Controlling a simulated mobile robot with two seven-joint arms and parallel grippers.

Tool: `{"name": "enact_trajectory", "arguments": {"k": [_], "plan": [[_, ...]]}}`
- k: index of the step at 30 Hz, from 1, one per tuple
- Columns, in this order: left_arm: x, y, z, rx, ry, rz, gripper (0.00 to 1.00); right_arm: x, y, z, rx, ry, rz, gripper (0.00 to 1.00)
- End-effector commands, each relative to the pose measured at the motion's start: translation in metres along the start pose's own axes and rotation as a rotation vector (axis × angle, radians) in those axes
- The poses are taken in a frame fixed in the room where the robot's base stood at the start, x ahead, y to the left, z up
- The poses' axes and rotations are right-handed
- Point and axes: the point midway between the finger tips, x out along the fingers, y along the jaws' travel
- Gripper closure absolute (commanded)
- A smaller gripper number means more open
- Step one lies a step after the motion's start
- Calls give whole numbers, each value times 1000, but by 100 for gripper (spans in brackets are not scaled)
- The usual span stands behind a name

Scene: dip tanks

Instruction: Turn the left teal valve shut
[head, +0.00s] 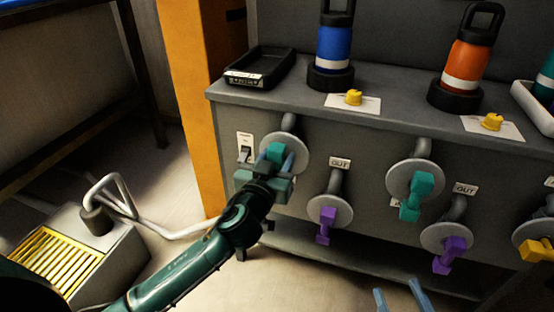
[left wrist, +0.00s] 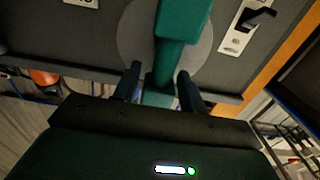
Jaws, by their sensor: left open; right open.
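The left teal valve (head: 276,152) is on the front panel of the grey cabinet, on a round pale plate (head: 298,147). Its handle is partly hidden by my left gripper (head: 275,164). In the left wrist view, the teal handle (left wrist: 181,25) runs down between the two fingers of my left gripper (left wrist: 158,72). They are open, one on each side, and I cannot tell whether they touch it. My right gripper (head: 400,297) is open and empty at the bottom edge of the head view, in front of the cabinet.
A second teal valve (head: 411,195) is to the right. Purple valves (head: 325,224) sit lower, beside OUT labels. A switch plate (head: 245,147) is left of the left teal valve. A blue bottle (head: 334,45) and black tray (head: 260,66) stand on the cabinet; an orange post (head: 196,90) is beside it.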

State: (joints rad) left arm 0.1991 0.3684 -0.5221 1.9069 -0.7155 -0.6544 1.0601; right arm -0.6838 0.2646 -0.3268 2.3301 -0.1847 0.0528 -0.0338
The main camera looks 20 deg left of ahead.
Motion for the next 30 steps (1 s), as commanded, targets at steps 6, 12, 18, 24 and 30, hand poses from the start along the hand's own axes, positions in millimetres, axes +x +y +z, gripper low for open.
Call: {"name": "enact_trajectory", "arguments": {"k": [6,12,18,24,30], "plan": [[4,0,0,0,-1,0,58,0,-1,0,-1,4,-1,58],[4,0,0,0,-1,0,65,0,-1,0,0,5,-3,58],[3,0,0,0,-1,0,81,0,-1,0,-1,5,-5,58],[3,0,0,0,-1,0,91,0,-1,0,-1,5,-5,58],[3,1,0,27,0,0,92,0,-1,-1,1,-1,-5,58]]}}
